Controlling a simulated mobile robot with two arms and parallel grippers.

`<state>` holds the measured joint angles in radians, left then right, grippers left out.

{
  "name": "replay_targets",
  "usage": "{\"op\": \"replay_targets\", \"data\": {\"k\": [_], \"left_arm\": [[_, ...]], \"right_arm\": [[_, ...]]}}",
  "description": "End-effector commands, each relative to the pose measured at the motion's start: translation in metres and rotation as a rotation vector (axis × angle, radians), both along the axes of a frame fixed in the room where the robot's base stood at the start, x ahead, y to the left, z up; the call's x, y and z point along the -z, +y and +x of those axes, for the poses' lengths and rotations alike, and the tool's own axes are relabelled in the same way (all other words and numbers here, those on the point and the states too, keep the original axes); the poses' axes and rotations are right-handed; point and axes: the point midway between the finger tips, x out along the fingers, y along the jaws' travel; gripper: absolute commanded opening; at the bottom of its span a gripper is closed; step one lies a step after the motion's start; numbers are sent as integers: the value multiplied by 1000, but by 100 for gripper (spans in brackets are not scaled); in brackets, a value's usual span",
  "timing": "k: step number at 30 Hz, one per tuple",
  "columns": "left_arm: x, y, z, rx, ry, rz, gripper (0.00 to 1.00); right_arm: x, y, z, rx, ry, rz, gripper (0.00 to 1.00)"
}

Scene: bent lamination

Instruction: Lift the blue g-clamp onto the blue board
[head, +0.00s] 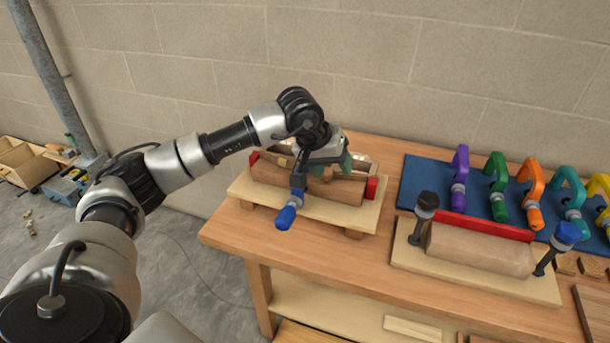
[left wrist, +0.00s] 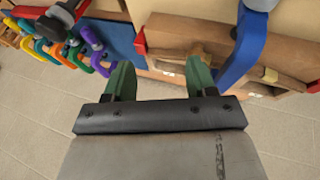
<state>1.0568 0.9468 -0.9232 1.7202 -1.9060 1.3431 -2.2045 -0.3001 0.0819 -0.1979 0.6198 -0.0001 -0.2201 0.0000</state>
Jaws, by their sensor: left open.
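The blue g-clamp (head: 287,216) is at the front of the left pale board, its blue handle hanging toward the table's front edge. My left gripper hides much of its frame in the head view. In the left wrist view its thick blue frame (left wrist: 241,48) stands just right of one green finger. My left gripper (left wrist: 160,72) is open, and no clamp shows between its fingers. In the head view the gripper (head: 335,158) is above the wooden pieces. The blue board (head: 411,180) lies at the back right of the table and also shows in the left wrist view (left wrist: 115,38).
Purple (head: 460,172), green (head: 497,180), orange (head: 534,185), teal and yellow clamps stand on the blue board. Before it, a second pale board (head: 410,258) bears a curved wooden piece (head: 480,250), a red strip and upright dark-shafted tools. The table's front left (head: 230,235) is clear.

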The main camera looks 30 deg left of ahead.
Motion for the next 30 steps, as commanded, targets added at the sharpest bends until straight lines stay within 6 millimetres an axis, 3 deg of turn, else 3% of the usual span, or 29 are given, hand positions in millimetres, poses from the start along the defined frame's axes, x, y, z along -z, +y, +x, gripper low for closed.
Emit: {"op": "replay_targets", "data": {"k": [1, 3, 7, 15, 20, 30], "left_arm": [[-9, 27, 2, -4, 0, 110, 56], [-17, 54, 2, -6, 15, 223, 56], [-22, 79, 1, -11, 38, 326, 56], [14, 85, 16, -9, 45, 339, 56], [26, 86, 20, -9, 43, 337, 56], [66, 93, 35, -9, 45, 335, 56]], "right_arm": [[0, 0, 0, 0, 0, 0, 65], [0, 0, 0, -1, 0, 0, 65], [-1, 1, 0, -2, -1, 1, 65], [-9, 1, 0, -3, -1, 1, 65], [-11, 2, 0, -2, 0, 3, 65], [-30, 4, 1, -1, -1, 5, 65]]}}
